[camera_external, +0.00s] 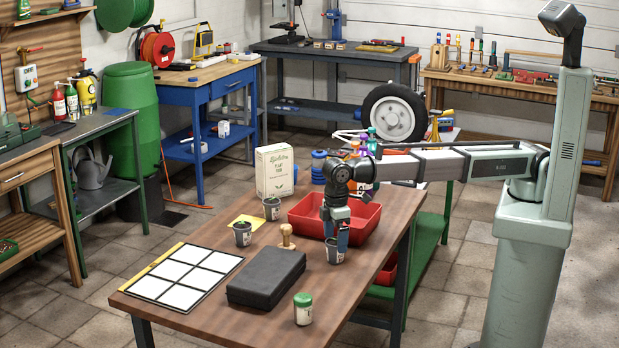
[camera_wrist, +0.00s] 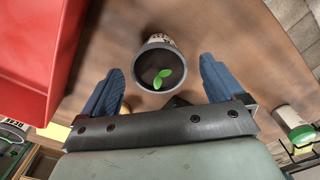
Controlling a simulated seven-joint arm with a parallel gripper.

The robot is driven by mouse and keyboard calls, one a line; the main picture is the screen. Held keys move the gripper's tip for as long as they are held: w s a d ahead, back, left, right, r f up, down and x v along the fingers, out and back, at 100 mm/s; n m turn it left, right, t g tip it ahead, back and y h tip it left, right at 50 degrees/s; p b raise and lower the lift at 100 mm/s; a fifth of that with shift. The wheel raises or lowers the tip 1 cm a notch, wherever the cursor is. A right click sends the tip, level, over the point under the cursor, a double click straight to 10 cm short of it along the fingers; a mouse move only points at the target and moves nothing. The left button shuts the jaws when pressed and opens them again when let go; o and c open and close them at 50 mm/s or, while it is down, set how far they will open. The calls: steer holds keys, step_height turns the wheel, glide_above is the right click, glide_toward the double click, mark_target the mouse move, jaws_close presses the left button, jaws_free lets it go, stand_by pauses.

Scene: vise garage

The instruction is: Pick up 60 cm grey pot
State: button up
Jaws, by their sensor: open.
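A small dark grey pot (camera_external: 334,252) with a pale label stands on the brown wooden table, in front of the red tray. In the wrist view this pot (camera_wrist: 148,70) holds dark soil and a green two-leaf seedling. My gripper (camera_external: 338,238) points down at this pot, and its blue fingers partly cover it. In the wrist view the open fingers (camera_wrist: 161,70) lie left and right of the pot with gaps on both sides. Two similar grey pots, a front one (camera_external: 242,236) and a back one (camera_external: 271,209), stand further left. The label writing is too small to read.
A red tray (camera_external: 303,222) stands close behind my gripper. A black case (camera_external: 267,280), wooden stamp (camera_external: 286,238), green-lidded jar (camera_external: 303,312), white-square grid board (camera_external: 184,275) and white-green carton (camera_external: 275,171) are also on the table. Bare tabletop lies right of the case.

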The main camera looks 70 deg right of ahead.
mark_target(336, 241)
steer(key=shift+d+f, duration=0.1)
steer(key=shift+f, duration=1.8)
steer(key=shift+c, duration=0.3)
steer(key=c, duration=1.1)
